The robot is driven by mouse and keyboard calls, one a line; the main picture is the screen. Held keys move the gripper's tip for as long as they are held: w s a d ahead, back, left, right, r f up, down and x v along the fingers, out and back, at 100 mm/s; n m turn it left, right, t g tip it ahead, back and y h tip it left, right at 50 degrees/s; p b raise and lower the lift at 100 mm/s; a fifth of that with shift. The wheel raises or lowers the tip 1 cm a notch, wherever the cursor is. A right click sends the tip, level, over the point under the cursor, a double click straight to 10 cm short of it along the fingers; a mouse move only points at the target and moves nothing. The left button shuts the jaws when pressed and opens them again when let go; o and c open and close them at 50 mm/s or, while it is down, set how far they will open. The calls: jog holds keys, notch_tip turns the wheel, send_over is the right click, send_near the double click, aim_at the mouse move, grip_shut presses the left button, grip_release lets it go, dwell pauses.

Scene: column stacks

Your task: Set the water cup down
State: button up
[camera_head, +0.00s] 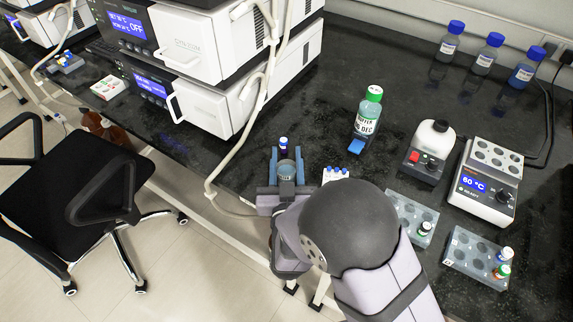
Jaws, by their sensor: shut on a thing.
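My gripper (286,160) is at the front edge of the black bench, left of centre, with its two blue-grey fingers pointing away from the camera. Between the fingers is a small round bluish-grey thing that looks like the water cup (287,170). The gripper is shut on it, and the fingers and wrist hide part of it. Whether its base touches the bench cannot be told. A small blue-capped vial (283,146) shows just beyond it, close to the fingertips.
A green-capped buffer bottle (369,112) stands right of the gripper. A small white rack (335,173) is partly behind my arm. White instruments (235,90) stand left. Bare bench lies behind the gripper.

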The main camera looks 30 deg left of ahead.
aim_at(287, 176)
jog(key=shift+s+d+r, duration=0.3)
jog(key=shift+s+r, duration=0.15)
jog(key=shift+r, duration=0.15)
jog(key=s+d+r, duration=0.1)
jog(key=s, duration=0.1)
jog(key=s+d+r, duration=0.2)
jog(key=s+d+r+p, duration=0.1)
jog(key=s, duration=0.2)
jog(key=shift+d+r, duration=0.25)
jog(key=shift+r, duration=0.05)
jog(key=shift+s+d+r+p, duration=0.4)
jog(key=shift+s+p, duration=0.25)
jog(key=shift+p, duration=0.8)
jog(key=shift+s+d+r+p, duration=0.4)
jog(key=shift+s+p, duration=0.2)
jog(key=shift+p, duration=0.9)
jog(key=shift+s+d+r+p, duration=0.3)
jog(key=shift+s+d+p, duration=0.25)
jog(key=shift+p, duration=0.9)
jog(key=shift+s, duration=0.1)
